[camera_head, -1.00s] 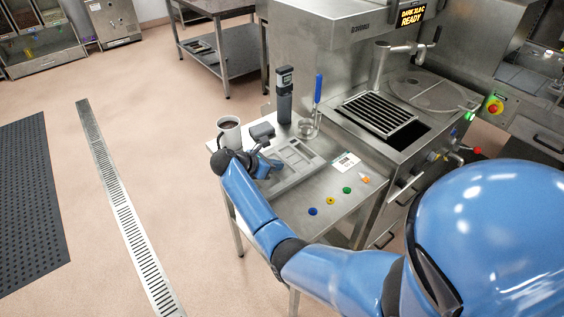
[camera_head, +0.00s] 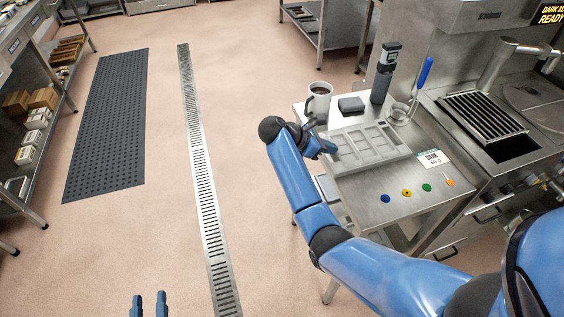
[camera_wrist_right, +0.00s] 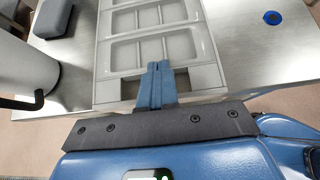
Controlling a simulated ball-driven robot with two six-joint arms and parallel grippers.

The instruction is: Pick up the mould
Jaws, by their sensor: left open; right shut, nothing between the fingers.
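The grey mould (camera_head: 374,158), a flat tray-like piece with rectangular compartments, lies on the steel table. My right gripper (camera_head: 330,147) is at the mould's left end, its fingers together and empty. In the right wrist view the shut fingers (camera_wrist_right: 160,66) are over the near end of the mould (camera_wrist_right: 122,74) and hide part of it; I cannot tell whether they touch it. My left gripper (camera_head: 148,304) shows at the bottom edge of the head view, open and empty, over the floor and far from the table.
A mug (camera_head: 319,98), a dark block (camera_head: 351,104), an upright dark handheld device (camera_head: 384,72) and a clear jug with a blue-handled tool (camera_head: 425,72) stand behind the mould. The front tabletop (camera_head: 365,190) has free room.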

